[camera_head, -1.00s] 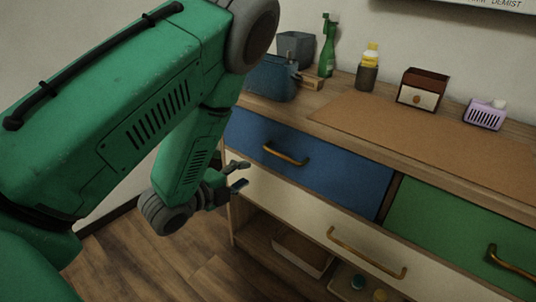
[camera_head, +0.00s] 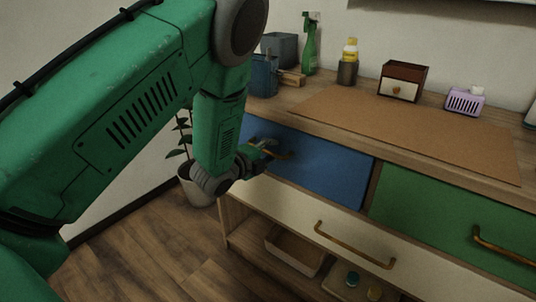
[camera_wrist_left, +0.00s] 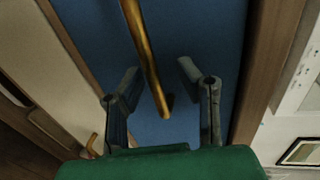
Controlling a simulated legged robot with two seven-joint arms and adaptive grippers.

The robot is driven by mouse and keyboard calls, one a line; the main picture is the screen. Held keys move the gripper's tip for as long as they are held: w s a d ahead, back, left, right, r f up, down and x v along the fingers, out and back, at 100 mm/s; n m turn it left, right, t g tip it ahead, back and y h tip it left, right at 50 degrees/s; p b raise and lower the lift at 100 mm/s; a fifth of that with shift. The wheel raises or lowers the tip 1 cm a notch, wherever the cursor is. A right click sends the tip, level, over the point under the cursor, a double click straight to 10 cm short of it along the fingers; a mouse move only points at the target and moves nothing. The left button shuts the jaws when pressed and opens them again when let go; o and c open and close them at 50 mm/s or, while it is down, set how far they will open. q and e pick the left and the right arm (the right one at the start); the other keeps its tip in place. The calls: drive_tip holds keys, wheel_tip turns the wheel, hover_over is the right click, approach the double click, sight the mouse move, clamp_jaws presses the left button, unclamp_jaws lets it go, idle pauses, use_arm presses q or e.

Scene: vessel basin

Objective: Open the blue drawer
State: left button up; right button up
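The blue drawer (camera_head: 325,172) is in the upper left of the cabinet front and looks closed. Its brass bar handle (camera_head: 284,156) is partly hidden by my left gripper (camera_head: 264,148), which is at the handle's left end. In the left wrist view the handle (camera_wrist_left: 148,58) runs down between the two fingers of my left gripper (camera_wrist_left: 158,68). The fingers are apart, with a gap to the bar on both sides. The blue drawer front (camera_wrist_left: 200,30) fills the background there. My right gripper is not in view.
A cream drawer (camera_head: 300,215) lies below and a green drawer (camera_head: 440,215) to the right, both with brass handles. The cabinet top holds a brown mat (camera_head: 400,125), spray bottle (camera_head: 310,45), small wooden box (camera_head: 403,80) and purple basket (camera_head: 464,101). A potted plant (camera_head: 197,190) stands left of the cabinet.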

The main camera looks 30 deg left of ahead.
use_arm(q)
drive_tip(key=shift+d, duration=0.25)
drive_tip(key=a, duration=0.1)
drive_tip(key=a+f, duration=0.1)
drive_tip(key=a, duration=0.1)
clamp_jaws()
drive_tip(key=shift+s, duration=0.1)
drive_tip(key=shift+c, duration=2.4)
unclamp_jaws()
drive_tip(key=shift+d+r, duration=0.1)
drive_tip(key=shift+d, duration=0.45)
drive_tip(key=o, duration=0.5)
drive_tip(key=shift+d, duration=0.25)
drive_tip(key=shift+d+r, duration=0.1)
drive_tip(key=shift+r, duration=0.05)
drive_tip(key=shift+a, duration=0.45)
drive_tip(key=v, duration=1.1)
drive_tip(key=shift+s+d, duration=0.2)
drive_tip(key=shift+s, duration=0.2)
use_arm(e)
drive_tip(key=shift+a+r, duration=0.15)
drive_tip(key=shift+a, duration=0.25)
